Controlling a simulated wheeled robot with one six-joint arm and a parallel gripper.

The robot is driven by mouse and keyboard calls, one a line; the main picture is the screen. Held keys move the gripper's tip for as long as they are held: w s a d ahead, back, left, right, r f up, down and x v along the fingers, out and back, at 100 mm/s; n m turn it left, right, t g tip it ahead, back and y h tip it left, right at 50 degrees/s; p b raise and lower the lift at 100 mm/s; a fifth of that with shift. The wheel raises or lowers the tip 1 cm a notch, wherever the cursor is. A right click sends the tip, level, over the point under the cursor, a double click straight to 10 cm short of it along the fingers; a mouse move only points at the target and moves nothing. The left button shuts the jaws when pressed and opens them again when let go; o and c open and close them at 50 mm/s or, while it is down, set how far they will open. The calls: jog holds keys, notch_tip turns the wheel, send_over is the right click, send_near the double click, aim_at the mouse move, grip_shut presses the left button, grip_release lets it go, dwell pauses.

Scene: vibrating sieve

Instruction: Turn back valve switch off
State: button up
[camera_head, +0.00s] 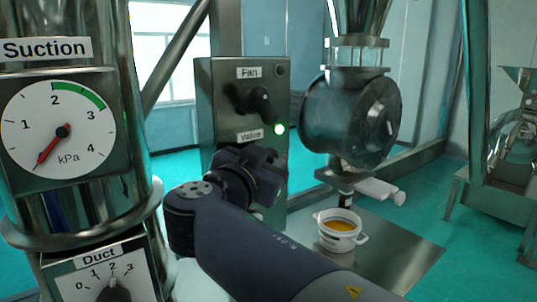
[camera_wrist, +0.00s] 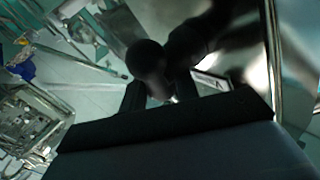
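The grey metal control box (camera_head: 220,95) has a dark Fan switch (camera_head: 262,105) above and a label reading Valve (camera_head: 249,135) below it. My gripper (camera_head: 262,165) is in front of the box just under the label, and my wrist hides the valve switch in the head view. In the wrist view the two dark fingers of my gripper (camera_wrist: 170,92) stand apart. A dark rounded knob (camera_wrist: 147,60) shows just beyond and partly between them; I cannot tell whether they touch it.
A suction gauge (camera_head: 60,130) and a Duct dial (camera_head: 112,290) are on the left. A round metal valve housing (camera_head: 355,118) stands right of the box. Below it, a white pot with orange contents (camera_head: 340,230) stands on a metal table (camera_head: 390,255).

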jog(key=shift+c, duration=0.2)
grip_shut()
